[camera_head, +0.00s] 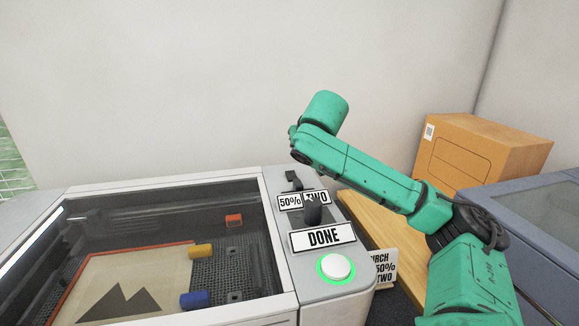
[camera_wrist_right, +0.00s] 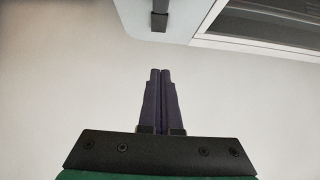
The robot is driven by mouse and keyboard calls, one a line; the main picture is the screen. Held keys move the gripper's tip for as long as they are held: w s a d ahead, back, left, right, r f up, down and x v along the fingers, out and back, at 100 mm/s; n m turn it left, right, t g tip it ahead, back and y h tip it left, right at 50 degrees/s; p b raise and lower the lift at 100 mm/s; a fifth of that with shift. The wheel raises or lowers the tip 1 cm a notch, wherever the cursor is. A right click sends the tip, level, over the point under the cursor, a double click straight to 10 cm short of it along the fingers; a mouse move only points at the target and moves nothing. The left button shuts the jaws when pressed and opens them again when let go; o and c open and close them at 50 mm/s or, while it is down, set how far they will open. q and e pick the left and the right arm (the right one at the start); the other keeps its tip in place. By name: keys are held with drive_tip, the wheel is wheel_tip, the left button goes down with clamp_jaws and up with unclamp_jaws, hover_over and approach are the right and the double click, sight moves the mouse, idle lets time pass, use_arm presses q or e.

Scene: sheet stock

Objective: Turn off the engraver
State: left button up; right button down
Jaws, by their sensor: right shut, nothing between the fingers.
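The engraver (camera_head: 180,182) stands at the left with its lid glass down. Its light grey control panel (camera_head: 345,292) carries labels reading 50% (camera_head: 290,202), TWO (camera_head: 317,197) and DONE (camera_head: 323,237). A round white button (camera_head: 335,267) with a lit green ring is at the front. A dark knob (camera_head: 313,210) stands by the labels, and a small dark switch (camera_head: 293,182) is behind it. A dark switch also shows in the wrist view (camera_wrist_right: 159,20). My right gripper (camera_wrist_right: 160,72) is shut and empty, apart from this switch. Its fingers cannot be made out in the head view. My left gripper is out of view.
A sheet (camera_head: 150,275) with a mountain picture lies under the glass, with yellow (camera_head: 201,251) and blue (camera_head: 194,299) blocks at its edge. A cardboard box (camera_head: 480,155) stands at the back right. A printed card (camera_head: 383,268) stands right of the panel.

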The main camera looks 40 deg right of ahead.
drive_tip(key=p, duration=0.5)
hover_over(290, 176)
drive_tip(key=f, duration=0.6)
drive_tip(key=shift+s+a+f, duration=0.15)
drive_tip(key=shift+s+a, duration=0.05)
drive_tip(key=shift+s, duration=0.1)
drive_tip(key=f, duration=0.3)
drive_tip(key=shift+w+d+f, duration=0.1)
drive_tip(key=shift+w+f, duration=0.05)
drive_tip(key=shift+w, duration=0.05)
drive_tip(key=shift+f, duration=0.5)
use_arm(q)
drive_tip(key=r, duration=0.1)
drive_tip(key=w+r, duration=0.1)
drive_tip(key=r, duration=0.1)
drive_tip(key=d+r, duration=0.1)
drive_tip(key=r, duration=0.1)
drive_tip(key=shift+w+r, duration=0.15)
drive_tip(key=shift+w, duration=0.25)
